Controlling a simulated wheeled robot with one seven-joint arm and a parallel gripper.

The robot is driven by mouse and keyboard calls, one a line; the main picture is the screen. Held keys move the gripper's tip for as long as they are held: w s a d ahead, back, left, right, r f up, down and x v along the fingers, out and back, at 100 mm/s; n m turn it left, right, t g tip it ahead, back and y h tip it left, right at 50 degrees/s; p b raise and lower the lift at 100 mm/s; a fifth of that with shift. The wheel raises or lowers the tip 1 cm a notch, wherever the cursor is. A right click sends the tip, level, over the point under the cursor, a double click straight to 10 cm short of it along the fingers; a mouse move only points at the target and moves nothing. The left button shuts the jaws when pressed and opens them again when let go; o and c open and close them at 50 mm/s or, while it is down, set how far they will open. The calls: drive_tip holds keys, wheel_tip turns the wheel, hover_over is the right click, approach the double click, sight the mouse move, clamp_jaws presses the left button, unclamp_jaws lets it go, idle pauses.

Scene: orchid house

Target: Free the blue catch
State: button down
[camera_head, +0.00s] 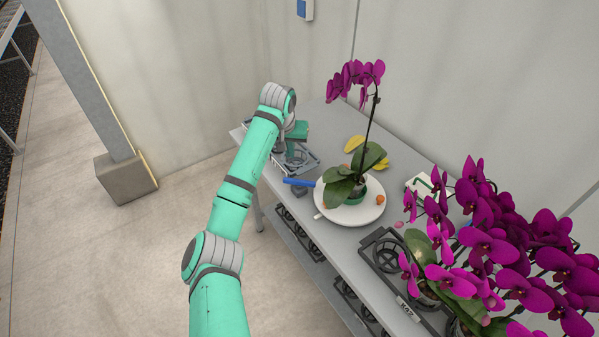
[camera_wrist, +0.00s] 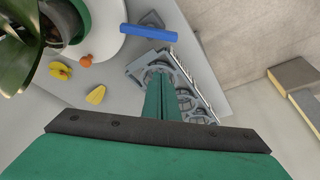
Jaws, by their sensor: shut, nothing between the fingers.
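The blue catch is a blue bar (camera_head: 299,182) at the left edge of a white round plate (camera_head: 370,212). In the wrist view the blue bar (camera_wrist: 148,31) lies at the top, beside the white plate (camera_wrist: 106,42), with a small grey part behind it. A potted purple orchid (camera_head: 352,182) stands on the plate. My gripper (camera_head: 297,132) is at the table's far left end, over a grey ring rack (camera_head: 302,160). In the wrist view my gripper (camera_wrist: 160,82) has its green fingers together, empty and apart from the blue bar.
A dark pot rack (camera_head: 385,255) and a large purple orchid cluster (camera_head: 495,245) crowd the right. A wall backs the table (camera_head: 335,120). A post (camera_head: 92,80) stands left.

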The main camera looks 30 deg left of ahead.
sight(299, 183)
drive_tip(key=shift+d+r, duration=0.1)
drive_tip(key=shift+r, duration=0.2)
drive_tip(key=shift+f, duration=0.15)
drive_tip(key=x, duration=1)
drive_tip(key=shift+s, duration=0.1)
drive_tip(key=shift+s+d, duration=0.25)
drive_tip(key=shift+s, duration=0.35)
drive_tip(key=shift+s+d, duration=0.2)
drive_tip(key=shift+s, duration=0.45)
drive_tip(key=shift+s+d, duration=0.25)
drive_tip(key=shift+s, duration=0.35)
drive_tip(key=shift+w, duration=0.1)
